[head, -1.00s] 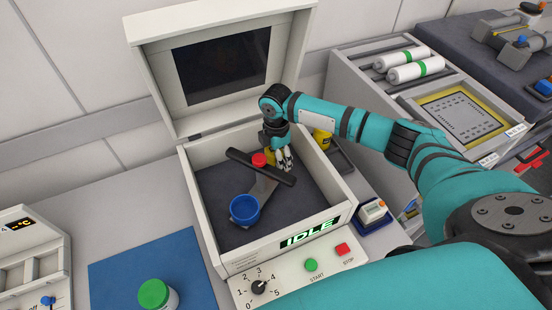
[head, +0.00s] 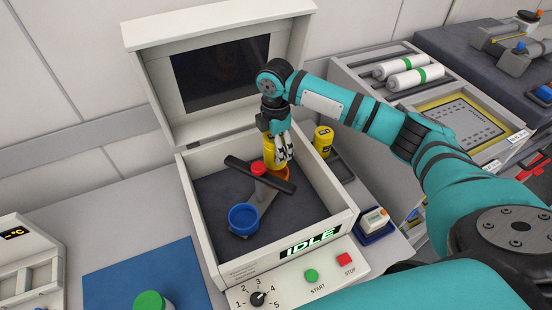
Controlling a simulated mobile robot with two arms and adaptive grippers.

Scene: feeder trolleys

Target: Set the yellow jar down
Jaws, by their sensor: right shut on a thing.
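My right gripper (head: 284,158) is shut on a yellow jar (head: 269,152) inside the open machine, near its back right. The jar looks upright, and the fingers cover part of it. An orange cup (head: 284,174) shows just under the jar and fingers, partly behind the black bar. I cannot tell whether the jar's base is in the cup or above it. A blue cup (head: 243,217) sits at the other end of the rotor arm (head: 251,211). A second yellow jar (head: 322,139) stands on a dark tray right of the machine. My left gripper is not in view.
The black bar (head: 240,166) with a red knob (head: 258,169) crosses over the rotor. The machine's walls (head: 327,231) surround it, and its lid (head: 143,77) is raised. The display (head: 311,243) reads IDLE.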

